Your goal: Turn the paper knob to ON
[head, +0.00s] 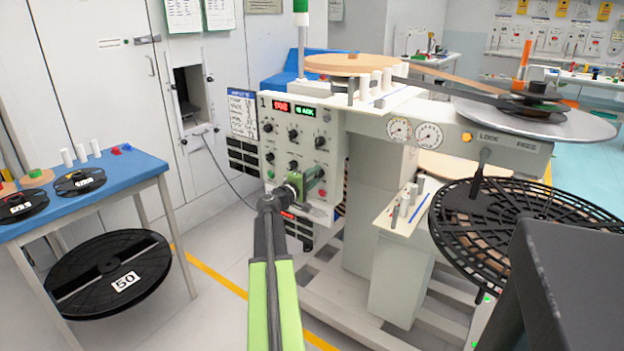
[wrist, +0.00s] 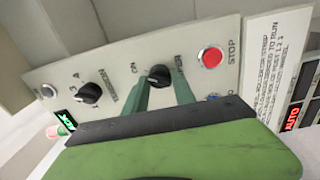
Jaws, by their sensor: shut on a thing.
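The paper knob (wrist: 159,74) is a small black knob on the pale control panel (wrist: 115,60). In the wrist view it sits between the green fingers of my gripper (wrist: 160,88), which is shut on it. A label that seems to read ON is beside it on the left, with more small lettering on the right. The way its pointer faces is too unclear to tell. In the head view my gripper (head: 303,183) reaches the lower part of the machine's panel (head: 280,165) and hides the knob.
A red STOP button (wrist: 210,57) is close right of the knob; a black numbered knob (wrist: 89,92) is to the left. Several other knobs are higher on the panel. A blue table (head: 120,172) with reels stands left. A large black reel (head: 540,205) is at right.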

